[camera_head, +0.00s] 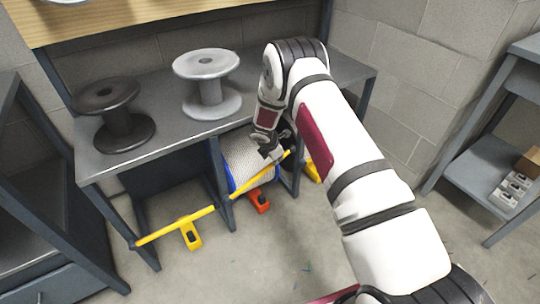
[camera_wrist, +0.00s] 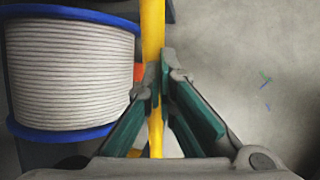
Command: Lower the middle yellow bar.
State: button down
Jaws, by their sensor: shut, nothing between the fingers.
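The middle yellow bar (camera_head: 257,177) slants upward to the right across the front of the bay with the wire reel. In the wrist view the bar (camera_wrist: 153,28) runs down the picture beside the reel and passes behind my fingertips. My gripper (camera_head: 272,155) is shut beside the bar's upper part, over the reel's front. In the wrist view the closed fingertips (camera_wrist: 160,82) overlap the bar. I cannot tell whether they touch it. The white wire reel (camera_head: 247,158) has blue flanges and also fills the left of the wrist view (camera_wrist: 68,72).
Another yellow bar (camera_head: 172,227) lies across the left bay with a yellow block (camera_head: 191,236) by it. An orange block (camera_head: 259,201) sits below the middle bar. A dark spool (camera_head: 122,124) and a grey spool (camera_head: 209,90) stand on the bench (camera_head: 160,95).

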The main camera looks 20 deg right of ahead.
jog(key=d+f+y+b, duration=0.1)
jog(key=d+f+b, duration=0.2)
jog(key=f, duration=0.7)
jog(key=shift+w+b, duration=0.35)
jog(key=shift+b, duration=0.75)
jog(key=shift+d, duration=0.15)
jog(key=shift+r, duration=0.1)
